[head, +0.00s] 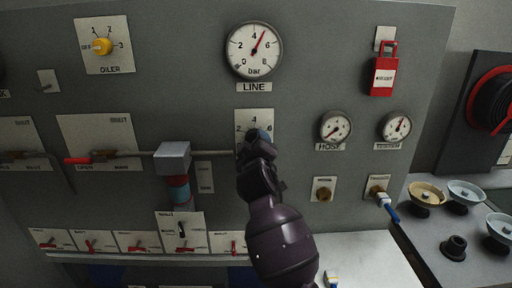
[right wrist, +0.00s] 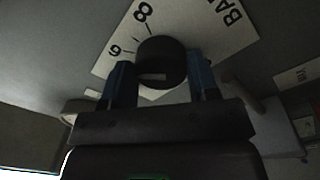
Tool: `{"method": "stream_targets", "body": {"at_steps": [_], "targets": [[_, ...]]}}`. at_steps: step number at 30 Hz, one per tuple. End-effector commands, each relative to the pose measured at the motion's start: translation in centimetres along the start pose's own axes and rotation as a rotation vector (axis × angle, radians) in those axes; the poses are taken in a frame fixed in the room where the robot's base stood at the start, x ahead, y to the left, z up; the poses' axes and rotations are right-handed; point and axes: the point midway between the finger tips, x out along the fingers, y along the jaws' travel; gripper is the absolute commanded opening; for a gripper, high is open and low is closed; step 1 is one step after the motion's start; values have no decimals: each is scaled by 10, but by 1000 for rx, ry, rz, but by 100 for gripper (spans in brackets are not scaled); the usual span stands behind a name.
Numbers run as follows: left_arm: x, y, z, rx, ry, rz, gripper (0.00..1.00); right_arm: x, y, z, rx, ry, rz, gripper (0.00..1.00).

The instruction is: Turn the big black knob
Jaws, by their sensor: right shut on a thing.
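The big black knob (right wrist: 161,60) sits on a pale plate (right wrist: 105,62) with printed numbers, in the right wrist view. My right gripper (right wrist: 160,78) has one blue finger on each side of the knob and is shut on it. In the head view the same plate (head: 244,117) is just under the LINE gauge (head: 254,50), and my right gripper (head: 258,140) reaches up to it from below, hiding the knob there. The gauge needle points up and slightly right. My left gripper is not in view.
A yellow OILER knob (head: 102,46) is at upper left. A red-handled lever (head: 78,160) and a grey block (head: 172,157) are left of my arm. Two small gauges (head: 335,126) and a red padlock (head: 383,76) are to the right. Small red switches (head: 138,248) line the lower left.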

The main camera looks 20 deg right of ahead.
Motion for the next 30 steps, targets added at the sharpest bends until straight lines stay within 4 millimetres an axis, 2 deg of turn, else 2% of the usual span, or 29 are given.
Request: {"method": "stream_targets", "body": {"at_steps": [12, 29, 30], "targets": [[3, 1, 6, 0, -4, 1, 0, 0, -3, 1, 193, -13, 1, 31], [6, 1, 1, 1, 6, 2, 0, 0, -2, 0, 220, -14, 2, 31], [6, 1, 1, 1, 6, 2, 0, 0, -2, 0, 220, -14, 2, 59]]}}
